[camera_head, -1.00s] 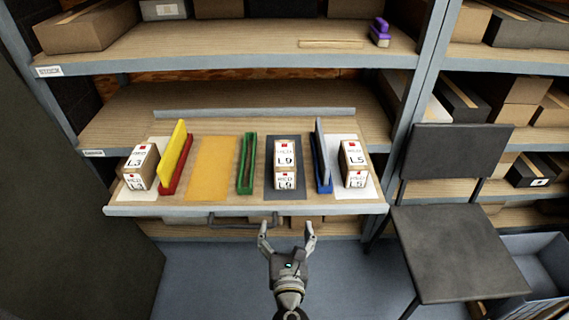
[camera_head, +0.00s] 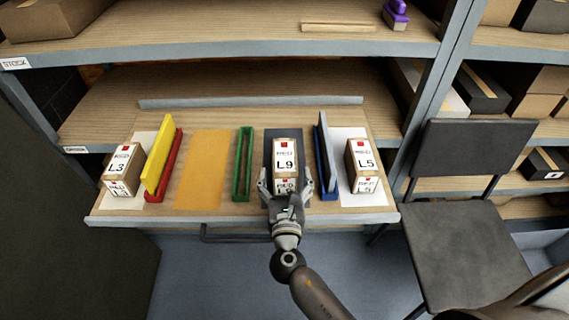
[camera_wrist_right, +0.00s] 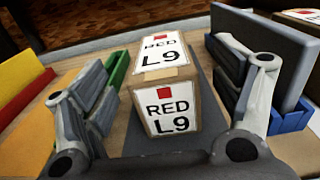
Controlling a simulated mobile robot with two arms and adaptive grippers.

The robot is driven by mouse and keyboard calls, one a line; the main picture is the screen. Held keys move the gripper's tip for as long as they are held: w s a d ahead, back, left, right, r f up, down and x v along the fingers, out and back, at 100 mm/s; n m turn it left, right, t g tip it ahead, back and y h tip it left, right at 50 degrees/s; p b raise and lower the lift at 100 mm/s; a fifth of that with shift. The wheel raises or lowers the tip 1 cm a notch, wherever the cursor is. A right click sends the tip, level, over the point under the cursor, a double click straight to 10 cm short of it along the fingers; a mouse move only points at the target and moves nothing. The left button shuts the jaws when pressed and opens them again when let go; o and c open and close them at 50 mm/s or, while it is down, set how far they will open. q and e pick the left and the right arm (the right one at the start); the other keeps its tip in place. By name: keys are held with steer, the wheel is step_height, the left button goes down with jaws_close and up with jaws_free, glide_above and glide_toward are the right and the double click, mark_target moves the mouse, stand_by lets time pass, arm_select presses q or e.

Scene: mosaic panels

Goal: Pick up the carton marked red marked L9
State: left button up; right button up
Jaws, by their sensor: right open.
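The carton marked RED L9 (camera_head: 286,158) stands on a dark grey mat (camera_head: 270,143) on the pull-out shelf. It is a brown box with white labels and a red square on its top and front. My right gripper (camera_head: 285,184) is open at the carton's front, one finger to each side. In the right wrist view the L9 carton (camera_wrist_right: 165,95) stands between the open fingers of the right gripper (camera_wrist_right: 165,90), with gaps on both sides. My left gripper is not seen.
A green holder (camera_head: 243,165) stands left of the carton, a blue holder with a grey panel (camera_head: 325,150) close on its right. Cartons L3 (camera_head: 124,165) and L5 (camera_head: 363,163) stand farther out. A yellow panel (camera_head: 158,155) sits in a red holder. A chair (camera_head: 460,240) stands at right.

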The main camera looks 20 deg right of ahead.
mark_target(285, 160)
steer(key=shift+w+d, duration=0.15)
steer(key=shift+w, duration=0.35)
steer(key=shift+w+d+f, duration=0.1)
steer(key=shift+w, duration=0.2)
steer(key=x, duration=0.5)
steer(key=shift+f, duration=0.1)
steer(key=shift+s, duration=0.1)
steer(key=c, duration=0.9)
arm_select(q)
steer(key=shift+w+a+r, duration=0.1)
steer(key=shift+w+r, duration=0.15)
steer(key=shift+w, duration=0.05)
arm_select(e)
steer(key=c, duration=0.6)
steer(key=shift+c, duration=0.3)
